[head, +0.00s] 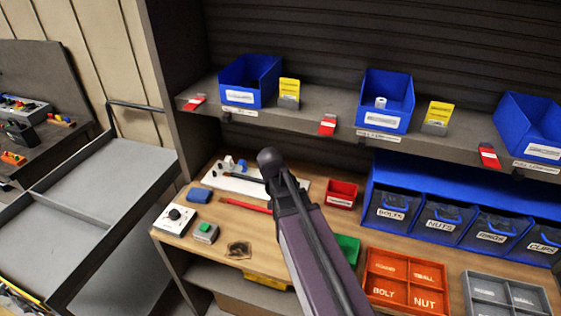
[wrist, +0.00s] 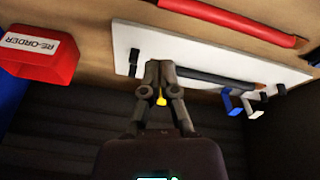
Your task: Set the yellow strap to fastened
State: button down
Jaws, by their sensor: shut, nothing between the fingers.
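A white board (head: 222,183) lies on the wooden bench; it also shows in the wrist view (wrist: 205,48). A dark bar (wrist: 215,77) runs along it between black end pieces. A blue strap (wrist: 230,102) and a white strap (wrist: 254,104) stick out from its edge. A small yellow piece (wrist: 161,99), likely the yellow strap, shows through the gap between my finger links; the rest is hidden, so its position cannot be told. My gripper (wrist: 160,66) is shut and empty, its tips over the board near one black end piece. My arm hides this spot in the head view.
A red bin (head: 342,194) stands right of the board, and a red rod (head: 246,205) lies in front. A shelf with blue bins (head: 250,82) overhangs the back.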

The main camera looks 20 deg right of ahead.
jog(key=w+d+r+m+t+h+p, duration=0.2)
jog(key=w+r, duration=0.3)
jog(key=w, duration=0.6)
jog(key=shift+w+d+r+m+t+p, duration=0.2)
jog(key=shift+d+r+m+t+p, duration=0.15)
jog(key=shift+d+m+t, duration=0.25)
jog(key=shift+f, duration=0.15)
jog(key=shift+b+x, duration=4.2)
jog(key=shift+x, duration=0.7)
jog(key=shift+d, duration=0.1)
jog(key=shift+s+d, duration=0.15)
jog(key=shift+s, duration=0.05)
